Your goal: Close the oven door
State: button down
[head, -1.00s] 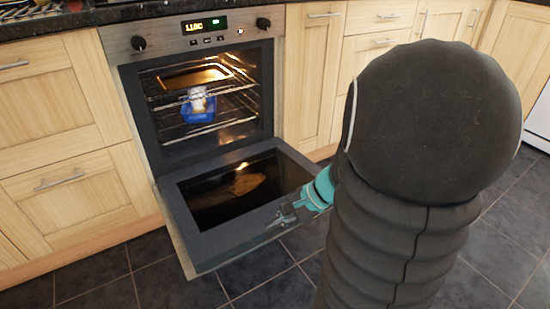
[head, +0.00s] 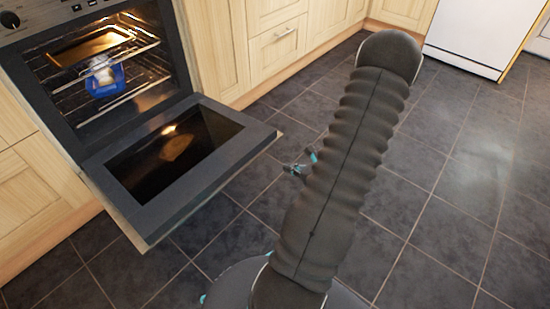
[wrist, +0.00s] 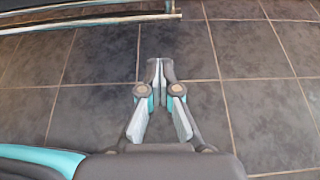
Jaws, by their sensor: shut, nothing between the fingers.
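The oven (head: 45,75) is on the left in the head view, its cavity lit. Its door (head: 205,180) is folded down, wide open, with a dark glass pane in a grey frame. My gripper (head: 292,168) is to the right of the door's outer edge, apart from it and partly hidden by my arm. In the wrist view my gripper (wrist: 158,66) is shut and empty above the floor. A bar-like edge (wrist: 90,20), probably the door's, crosses the top left of the wrist view.
A blue object (head: 104,80) and a tray (head: 90,45) are on the oven racks. Wooden cabinets (head: 275,45) line the wall to the right of the oven. A white appliance (head: 470,38) stands at the back right. The dark tiled floor (head: 450,190) is clear.

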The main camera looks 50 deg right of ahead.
jog(key=d+x, duration=0.1)
jog(key=x, duration=0.9)
jog(key=r, duration=0.2)
jog(key=a+r, duration=0.1)
jog(key=r, duration=0.1)
jog(key=shift+r, duration=0.1)
jog(key=shift+r, duration=0.1)
